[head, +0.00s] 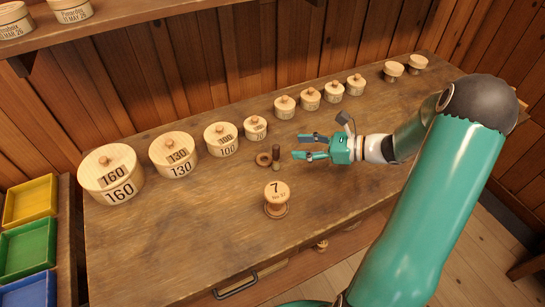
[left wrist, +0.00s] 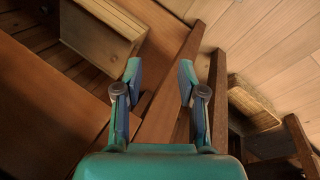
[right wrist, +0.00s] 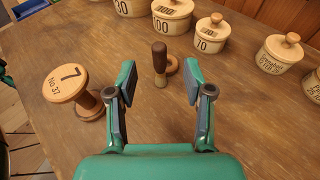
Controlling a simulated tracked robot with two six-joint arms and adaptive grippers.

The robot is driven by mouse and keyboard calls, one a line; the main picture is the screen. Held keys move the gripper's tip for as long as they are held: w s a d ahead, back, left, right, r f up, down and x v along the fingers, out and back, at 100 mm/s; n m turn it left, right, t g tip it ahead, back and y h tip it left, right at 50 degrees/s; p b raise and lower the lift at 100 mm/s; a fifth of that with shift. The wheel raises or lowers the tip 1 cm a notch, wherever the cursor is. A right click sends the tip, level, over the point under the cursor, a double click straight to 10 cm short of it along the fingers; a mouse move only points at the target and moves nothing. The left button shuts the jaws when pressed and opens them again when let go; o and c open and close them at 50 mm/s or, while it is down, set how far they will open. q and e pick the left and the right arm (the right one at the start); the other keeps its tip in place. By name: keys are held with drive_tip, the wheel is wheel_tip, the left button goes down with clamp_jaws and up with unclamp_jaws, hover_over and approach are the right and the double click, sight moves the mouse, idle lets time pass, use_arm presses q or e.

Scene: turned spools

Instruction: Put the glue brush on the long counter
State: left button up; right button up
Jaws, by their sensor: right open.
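A small upright piece (head: 276,155) with a dark brown top and lighter lower part stands on the long wooden counter (head: 215,225); it may be the glue brush, but I cannot tell for certain. It also shows in the right wrist view (right wrist: 159,62), between and beyond the fingertips. My right gripper (head: 303,147) is open and empty, just right of this piece in the head view, apart from it. My left gripper (left wrist: 160,75) is open and empty, seen only in its wrist view, near wooden furniture and the plank floor.
A brown ring (head: 264,159) lies beside the upright piece. A spool marked 7 (head: 276,199) stands in front. Lidded round boxes, including one marked 160 (head: 111,175), line the counter's back. Yellow, green and blue trays (head: 28,247) stand at left. The counter's front left is clear.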

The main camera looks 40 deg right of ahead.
sight(278, 146)
drive_tip(key=x, duration=0.3)
drive_tip(key=shift+w+a, duration=0.1)
drive_tip(key=p+x, duration=0.1)
drive_tip(key=x, duration=0.1)
drive_tip(key=f+x, duration=0.1)
drive_tip(key=x, duration=0.1)
drive_tip(key=shift+p, duration=0.35)
drive_tip(key=shift+w+a+f, duration=0.2)
drive_tip(key=shift+w+a, duration=0.05)
drive_tip(key=shift+w, duration=0.2)
clamp_jaws()
